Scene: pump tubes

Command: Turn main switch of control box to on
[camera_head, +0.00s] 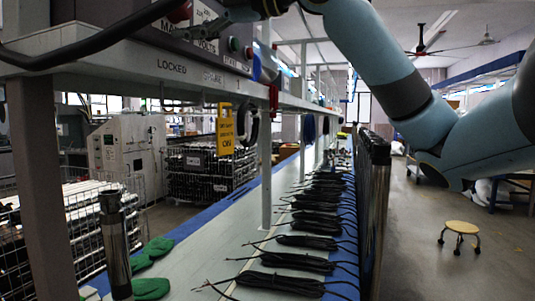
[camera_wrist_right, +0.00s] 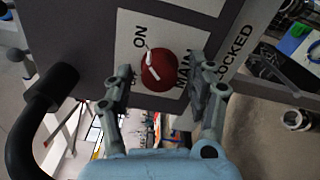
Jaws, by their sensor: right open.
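The control box (camera_head: 150,22) is at the top left of the head view, on a shelf. In the right wrist view the knob (camera_wrist_right: 158,70) has a white mark and sits on a white plate (camera_wrist_right: 142,36) lettered ON and MAIN. Other lettering is partly hidden by a finger. My right gripper (camera_wrist_right: 158,88) is open, with one finger on each side of the knob; whether they touch it I cannot tell. In the head view the right gripper (camera_head: 208,27) is beside the box front. My left gripper is not in view.
A thick black cable (camera_wrist_right: 42,110) curves close by the gripper; it also crosses the head view (camera_head: 90,48). A yellow tag (camera_head: 225,130) hangs below the shelf. A stool (camera_head: 460,230) stands on the right floor.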

